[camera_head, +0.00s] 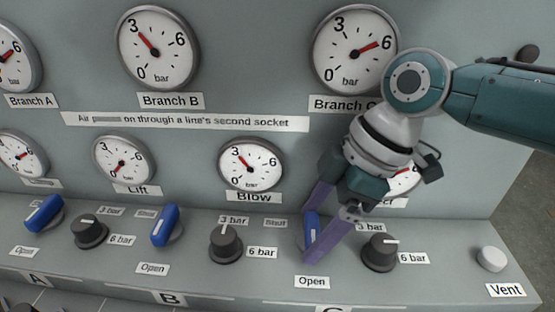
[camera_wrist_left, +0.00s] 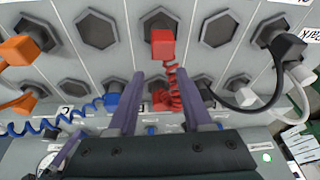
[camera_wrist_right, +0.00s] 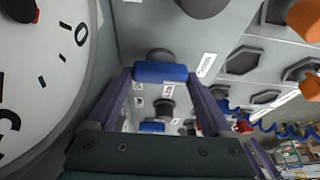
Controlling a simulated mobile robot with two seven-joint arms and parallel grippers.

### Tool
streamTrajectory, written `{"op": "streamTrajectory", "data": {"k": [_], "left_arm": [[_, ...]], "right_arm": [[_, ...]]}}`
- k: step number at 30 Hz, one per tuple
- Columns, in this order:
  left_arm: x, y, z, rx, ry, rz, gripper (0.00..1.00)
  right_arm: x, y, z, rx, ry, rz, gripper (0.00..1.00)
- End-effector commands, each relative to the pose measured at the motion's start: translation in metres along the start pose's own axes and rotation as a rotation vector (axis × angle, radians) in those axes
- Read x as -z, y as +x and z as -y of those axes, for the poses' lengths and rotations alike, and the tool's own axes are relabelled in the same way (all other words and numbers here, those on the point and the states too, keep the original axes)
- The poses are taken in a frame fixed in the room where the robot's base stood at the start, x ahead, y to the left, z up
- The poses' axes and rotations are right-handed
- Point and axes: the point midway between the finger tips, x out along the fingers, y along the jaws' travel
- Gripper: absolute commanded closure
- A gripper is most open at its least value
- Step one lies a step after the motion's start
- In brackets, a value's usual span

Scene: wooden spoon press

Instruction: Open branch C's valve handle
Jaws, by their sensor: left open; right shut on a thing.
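Branch C's blue valve handle (camera_head: 311,226) stands on the sloping panel ledge above an "Open" label (camera_head: 312,282). My right gripper (camera_head: 306,236) has its purple fingers on either side of the handle and is shut on it. The right wrist view shows the blue handle (camera_wrist_right: 160,72) spanning between the two fingertips. The Branch C gauge (camera_head: 353,50) has its needle at upper right, short of the 6. My left gripper (camera_wrist_left: 159,78) is open and empty in the left wrist view, in front of a red coiled hose (camera_wrist_left: 171,97); the head view does not show it.
Other blue handles (camera_head: 165,225) (camera_head: 44,214) sit left along the ledge. Black knobs (camera_head: 226,244) (camera_head: 380,252) stand on both sides of the held handle. A white Vent button (camera_head: 491,259) is at far right. Hexagonal sockets and an orange plug (camera_wrist_left: 20,48) fill the left wrist view.

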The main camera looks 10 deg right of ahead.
Motion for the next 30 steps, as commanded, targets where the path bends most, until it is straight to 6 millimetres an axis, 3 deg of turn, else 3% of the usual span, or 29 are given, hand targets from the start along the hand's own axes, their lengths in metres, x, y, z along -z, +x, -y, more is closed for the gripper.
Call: {"op": "streamTrajectory", "data": {"k": [8,9,12,22,30], "left_arm": [[0.0,0.0,0.0,0.001,0.002,0.001,0.5],[0.0,0.0,0.0,0.001,0.002,0.001,0.5],[0.0,0.0,0.0,0.001,0.001,0.001,0.5],[0.002,-0.006,-0.001,-0.002,-0.003,0.0,0.5],[0.013,-0.04,-0.001,-0.007,-0.009,-0.001,0.5]], "right_arm": [[-0.001,0.001,0.001,0.001,-0.004,0.003,0.71],[-0.001,0.001,0.0,0.001,-0.004,0.003,0.11],[-0.001,0.001,0.0,0.001,-0.003,0.003,0.0],[0.0,-0.002,0.001,-0.012,0.029,0.002,0.0],[0.003,-0.006,0.003,-0.118,0.289,0.002,0.0]]}}
